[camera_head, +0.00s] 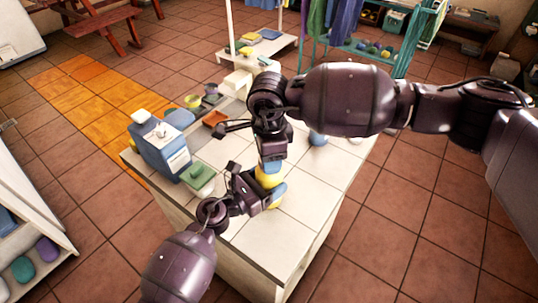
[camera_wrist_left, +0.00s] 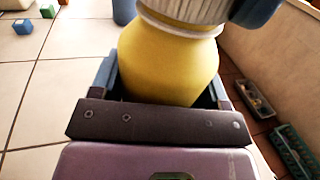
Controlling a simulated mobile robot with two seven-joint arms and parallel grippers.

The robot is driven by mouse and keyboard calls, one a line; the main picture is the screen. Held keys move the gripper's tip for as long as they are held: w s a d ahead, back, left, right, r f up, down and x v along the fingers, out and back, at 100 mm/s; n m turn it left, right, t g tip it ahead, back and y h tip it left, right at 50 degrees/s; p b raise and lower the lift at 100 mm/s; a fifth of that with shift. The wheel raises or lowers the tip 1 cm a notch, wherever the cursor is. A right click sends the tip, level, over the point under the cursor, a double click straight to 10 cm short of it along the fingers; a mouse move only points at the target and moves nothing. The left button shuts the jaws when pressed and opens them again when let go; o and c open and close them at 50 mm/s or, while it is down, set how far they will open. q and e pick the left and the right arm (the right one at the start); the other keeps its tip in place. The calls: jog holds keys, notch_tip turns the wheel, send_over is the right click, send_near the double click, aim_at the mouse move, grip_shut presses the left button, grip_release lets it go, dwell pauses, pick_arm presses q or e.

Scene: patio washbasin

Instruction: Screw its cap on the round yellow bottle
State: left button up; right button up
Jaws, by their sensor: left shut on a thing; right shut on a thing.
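The round yellow bottle (camera_head: 268,179) stands upright near the front of the tiled counter. It fills the middle of the left wrist view (camera_wrist_left: 170,62). My left gripper (camera_head: 270,192) is shut around its body from the front left. A white ribbed cap (camera_wrist_left: 190,8) sits directly above the bottle's neck, cut off by the top of the left wrist view. My right gripper (camera_head: 271,163) points down from above and is shut on the cap; its blue finger shows beside the cap (camera_wrist_left: 257,10). The cap is hidden in the head view, and I cannot tell how far it is threaded.
A blue-grey dispenser box (camera_head: 160,148) and a green sponge on a dish (camera_head: 198,176) stand on the left of the counter. The counter's front right is clear.

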pick_arm(q)
jog(key=shift+w+a, duration=0.1)
jog(key=shift+a, duration=0.15)
pick_arm(e)
jog(key=m, duration=0.5)
jog(key=shift+d+m, duration=0.1)
jog(key=shift+m, duration=0.2)
jog(key=m, duration=0.6)
jog(key=shift+s+f+m, duration=0.1)
jog(key=shift+m, duration=0.2)
pick_arm(q)
jog(key=shift+d, duration=0.1)
pick_arm(e)
jog(key=o, duration=1.1)
jog(key=shift+r, duration=0.4)
pick_arm(q)
jog(key=shift+d, duration=0.1)
pick_arm(e)
notch_tip(320, 180, up, 11)
jog(key=shift+r, duration=0.15)
